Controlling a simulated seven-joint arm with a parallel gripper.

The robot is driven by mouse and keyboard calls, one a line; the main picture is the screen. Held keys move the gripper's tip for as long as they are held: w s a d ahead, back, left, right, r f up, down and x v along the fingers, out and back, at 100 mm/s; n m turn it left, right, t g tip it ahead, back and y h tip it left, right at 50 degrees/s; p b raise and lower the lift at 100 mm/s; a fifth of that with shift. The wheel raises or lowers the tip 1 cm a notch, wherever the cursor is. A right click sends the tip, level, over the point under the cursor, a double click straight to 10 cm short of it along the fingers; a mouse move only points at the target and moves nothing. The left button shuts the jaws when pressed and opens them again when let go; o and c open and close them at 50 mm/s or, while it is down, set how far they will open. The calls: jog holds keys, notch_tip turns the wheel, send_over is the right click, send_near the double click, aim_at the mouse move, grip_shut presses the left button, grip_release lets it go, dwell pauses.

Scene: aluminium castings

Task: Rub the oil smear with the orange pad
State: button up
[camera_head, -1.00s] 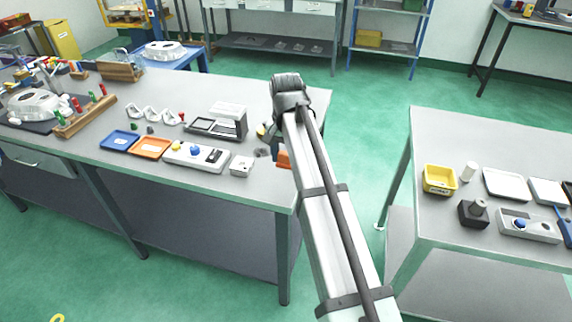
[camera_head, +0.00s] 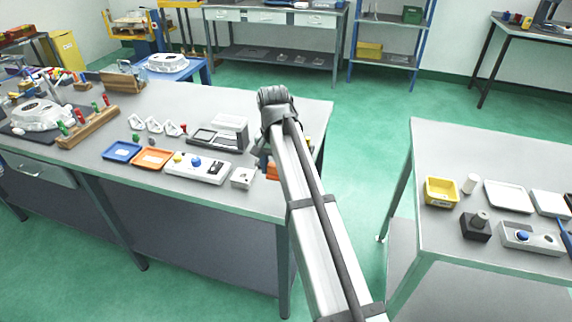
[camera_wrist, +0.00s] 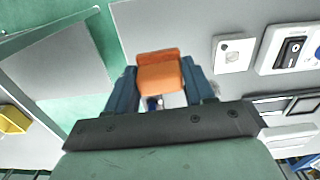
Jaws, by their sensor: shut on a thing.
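My gripper (camera_wrist: 160,90) is shut on the orange pad (camera_wrist: 160,74), which sits between its two blue fingers in the wrist view. In the head view the orange pad (camera_head: 272,171) shows as a small patch just left of my arm, over the right end of the left bench (camera_head: 262,206). I cannot tell whether the pad touches the bench top.
A small white box (camera_head: 242,178) and a white control panel (camera_head: 198,167) stand left of the pad. Orange (camera_head: 153,158) and blue (camera_head: 122,151) trays lie further left. A green-floored gap separates this bench from the right table (camera_head: 455,249), which holds a yellow bin (camera_head: 441,191).

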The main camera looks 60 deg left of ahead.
jog(key=s+a+f, duration=0.1)
jog(key=a, duration=1)
send_over(252, 163)
jog(key=shift+w+f, duration=0.1)
jog(key=shift+f, duration=3.25)
jog(key=shift+w+d+f, duration=0.55)
jog(key=shift+d+f, duration=0.1)
jog(key=shift+f, duration=0.1)
jog(key=shift+c, duration=0.8)
jog(key=shift+w+d, duration=2.15)
jog(key=shift+s+a, duration=2.75)
jog(key=shift+a, duration=0.1)
notch_tip(252, 163, up, 8)
jog(key=shift+r, duration=0.15)
jog(key=shift+d, duration=0.1)
